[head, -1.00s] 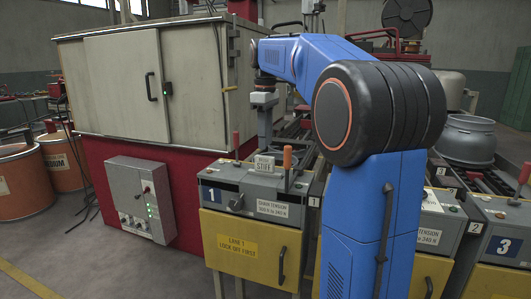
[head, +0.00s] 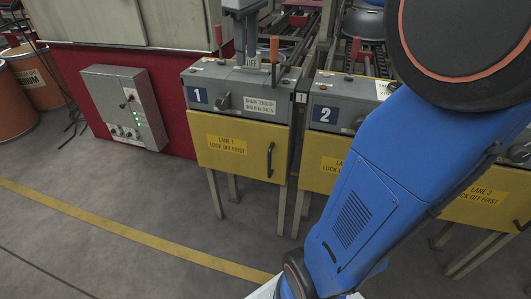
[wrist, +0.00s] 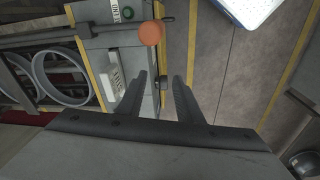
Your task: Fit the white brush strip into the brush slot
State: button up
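I cannot make out the white brush strip or the brush slot in either view now. My gripper (wrist: 161,84) shows two dark fingers apart in the wrist view, with nothing held between them. In the head view it points down over the back of the lane 1 console (head: 235,85), partly cut off by the top edge. In the wrist view the console's front edge and a small grey knob (wrist: 161,83) lie beyond the fingertips. I cannot tell whether the fingers touch anything.
An orange-topped lever (head: 274,50) stands on the lane 1 console, close right of my gripper; its knob shows in the wrist view (wrist: 151,33). A red lever (head: 219,38) stands left. The lane 2 console (head: 335,114) is beside it. Floor (head: 130,195) in front is clear.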

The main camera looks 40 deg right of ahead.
jog(key=s+a+f+m+t, duration=0.1)
jog(key=s+a+f, duration=0.3)
jog(key=s+f, duration=0.6)
jog(key=s+a+f+m+t, duration=0.2)
jog(key=s+a+f+m, duration=0.2)
jog(key=s+f, duration=0.7)
jog(key=shift+a+f, duration=0.35)
jog(key=shift+f, duration=0.2)
